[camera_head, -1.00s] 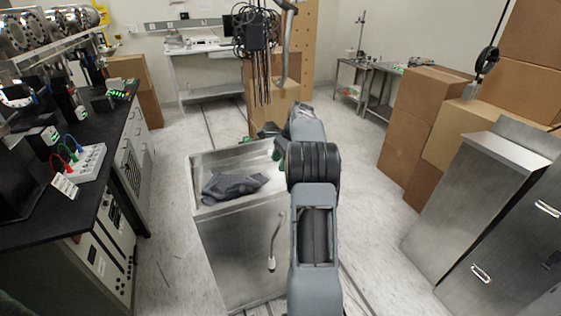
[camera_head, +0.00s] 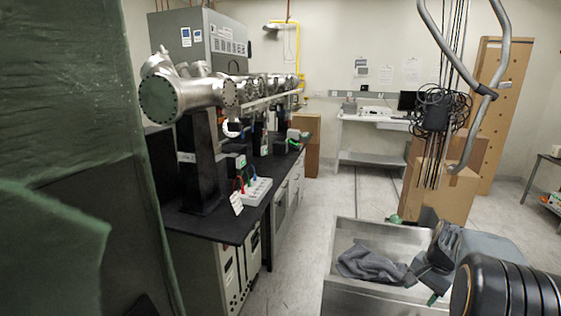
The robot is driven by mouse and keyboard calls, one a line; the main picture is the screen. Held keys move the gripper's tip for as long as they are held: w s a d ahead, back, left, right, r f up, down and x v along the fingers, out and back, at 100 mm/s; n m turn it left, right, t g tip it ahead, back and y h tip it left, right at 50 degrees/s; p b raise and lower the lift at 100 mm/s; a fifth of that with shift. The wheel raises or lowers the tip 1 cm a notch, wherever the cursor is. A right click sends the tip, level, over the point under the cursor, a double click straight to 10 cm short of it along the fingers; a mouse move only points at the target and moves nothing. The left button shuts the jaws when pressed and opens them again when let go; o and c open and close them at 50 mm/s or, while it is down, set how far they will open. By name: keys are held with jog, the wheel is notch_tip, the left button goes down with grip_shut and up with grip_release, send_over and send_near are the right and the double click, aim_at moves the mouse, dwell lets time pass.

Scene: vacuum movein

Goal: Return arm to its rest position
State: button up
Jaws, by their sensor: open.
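My arm reaches in from the lower right corner, with a black ribbed joint and grey links. Its far end, with my gripper (camera_head: 428,277), is over the right side of a steel bin cart (camera_head: 342,296). The gripper is small, dark and partly hidden by my own arm; it is open, but its fingers are hard to make out. Nothing is seen held in it. A crumpled dark grey cloth (camera_head: 368,263) lies in the cart's shallow top, left of the gripper.
A black-topped bench (camera_head: 225,222) with steel vacuum parts (camera_head: 190,97) runs along the left. A green sheet-like surface (camera_head: 70,150) fills the near left. Cables (camera_head: 435,115) hang above a cardboard box (camera_head: 455,195) behind the cart. The floor (camera_head: 315,215) between bench and cart is clear.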

jog(key=s+a+r+n+t+h, duration=0.1)
jog(key=s+a+r+n, duration=0.2)
jog(key=a, duration=0.7)
jog(key=s+a+r+n+t, duration=0.2)
jog(key=s+a+n, duration=0.6)
jog(key=s+a, duration=0.3)
jog(key=shift+s+r+t+h, duration=0.3)
jog(key=shift+s+r+h, duration=0.1)
dwell(0.4)
